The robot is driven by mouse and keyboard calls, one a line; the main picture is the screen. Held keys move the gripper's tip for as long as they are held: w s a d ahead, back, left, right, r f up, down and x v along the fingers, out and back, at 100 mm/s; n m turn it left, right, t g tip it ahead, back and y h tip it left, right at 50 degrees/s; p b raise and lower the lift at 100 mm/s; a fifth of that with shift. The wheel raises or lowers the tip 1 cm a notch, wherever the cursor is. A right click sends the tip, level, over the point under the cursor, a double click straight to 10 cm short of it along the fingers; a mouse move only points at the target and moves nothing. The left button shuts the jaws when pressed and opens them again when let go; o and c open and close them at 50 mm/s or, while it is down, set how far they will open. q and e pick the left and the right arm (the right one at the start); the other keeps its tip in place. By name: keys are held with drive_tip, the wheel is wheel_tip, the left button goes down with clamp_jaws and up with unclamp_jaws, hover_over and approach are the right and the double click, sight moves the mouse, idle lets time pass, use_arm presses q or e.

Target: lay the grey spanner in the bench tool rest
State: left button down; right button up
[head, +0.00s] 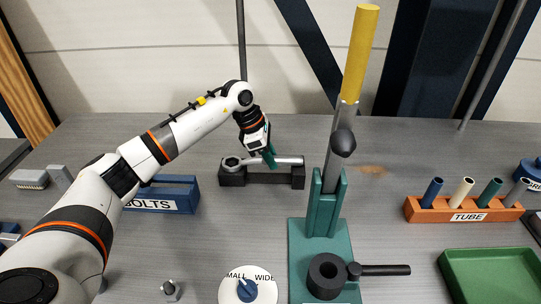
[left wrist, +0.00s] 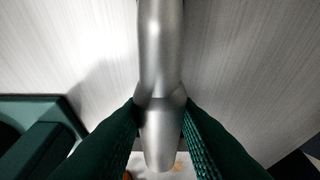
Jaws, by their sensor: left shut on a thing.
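The grey spanner (head: 290,160) lies level across the dark bench tool rest (head: 262,181), with its ring end at the left. It appears to be at the top of the rest's end blocks; I cannot tell whether it touches them. My left gripper (head: 270,159) comes down from above, with its green fingers shut on the spanner's shaft. In the left wrist view the shaft (left wrist: 160,60) runs between the two green finger pads (left wrist: 160,118). The rest is not clearly seen there. My right gripper is not in view.
A green press stand (head: 322,245) with an upright lever is right of the rest. A blue BOLTS bin (head: 176,190) is at left, partly behind my arm. An orange TUBE rack (head: 465,211) and green tray (head: 490,275) are at right. A round dial (head: 248,287) is in front.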

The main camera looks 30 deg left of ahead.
use_arm(q)
drive_tip(key=c, duration=1)
unclamp_jaws()
drive_tip(key=shift+c, duration=0.2)
drive_tip(key=b+v, duration=0.2)
drive_tip(key=v, duration=1)
